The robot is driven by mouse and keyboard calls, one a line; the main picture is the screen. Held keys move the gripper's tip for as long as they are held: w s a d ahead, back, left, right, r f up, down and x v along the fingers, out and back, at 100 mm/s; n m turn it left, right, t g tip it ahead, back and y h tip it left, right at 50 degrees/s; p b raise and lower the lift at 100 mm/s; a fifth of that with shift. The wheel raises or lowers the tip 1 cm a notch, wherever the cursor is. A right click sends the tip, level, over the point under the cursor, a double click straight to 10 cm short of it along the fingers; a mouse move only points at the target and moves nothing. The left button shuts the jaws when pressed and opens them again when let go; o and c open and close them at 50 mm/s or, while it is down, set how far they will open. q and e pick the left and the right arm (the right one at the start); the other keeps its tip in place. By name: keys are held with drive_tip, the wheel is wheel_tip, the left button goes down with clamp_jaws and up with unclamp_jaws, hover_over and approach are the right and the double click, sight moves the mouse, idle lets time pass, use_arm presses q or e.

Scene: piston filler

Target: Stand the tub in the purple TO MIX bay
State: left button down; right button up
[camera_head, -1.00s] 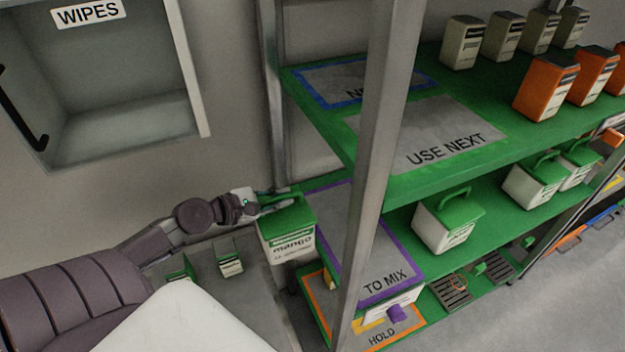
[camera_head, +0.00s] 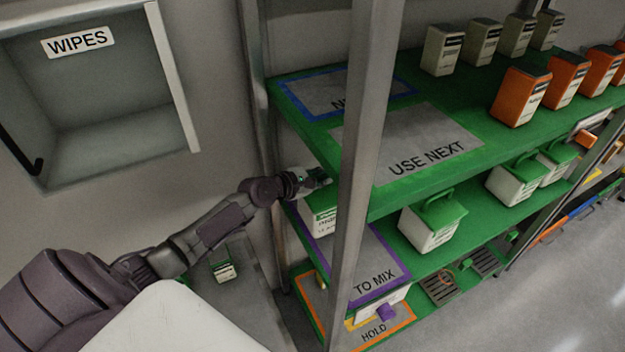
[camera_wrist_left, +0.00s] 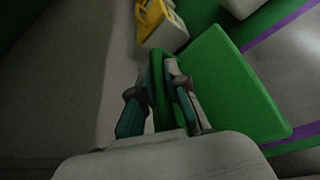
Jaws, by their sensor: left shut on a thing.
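The tub (camera_head: 322,222), white with a green lid, is partly hidden behind the grey shelf post. My left gripper (camera_head: 318,178) is shut on its green handle. In the left wrist view the gripper (camera_wrist_left: 165,90) closes around the handle, with the green lid (camera_wrist_left: 228,85) to its right. The tub is at the left end of the middle shelf, over the back part of the purple-outlined TO MIX bay (camera_head: 372,262). I cannot tell whether its base touches the shelf. In the left wrist view a purple line (camera_wrist_left: 280,35) shows beyond the lid. My right gripper is not in view.
The upright post (camera_head: 360,150) stands in front of the bay. The USE NEXT shelf (camera_head: 420,145) lies above it. Another green-lidded tub (camera_head: 430,228) stands to the right. The front of the TO MIX bay is clear. A HOLD bay (camera_head: 375,332) lies below.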

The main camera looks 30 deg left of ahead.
sight(327, 186)
use_arm(q)
drive_tip(key=shift+w+r, duration=0.4)
drive_tip(key=shift+w+d+f, duration=0.1)
drive_tip(key=shift+w+f, duration=0.05)
drive_tip(key=shift+f, duration=0.05)
drive_tip(key=shift+f+b, duration=0.65)
drive_tip(key=shift+f, duration=0.95)
drive_tip(key=c, duration=1.5)
unclamp_jaws()
drive_tip(key=shift+f, duration=0.35)
drive_tip(key=shift+c, duration=0.2)
drive_tip(key=o, duration=0.4)
drive_tip(key=shift+s+d+r, duration=0.1)
drive_tip(key=shift+s, duration=0.15)
drive_tip(key=shift+c, duration=0.2)
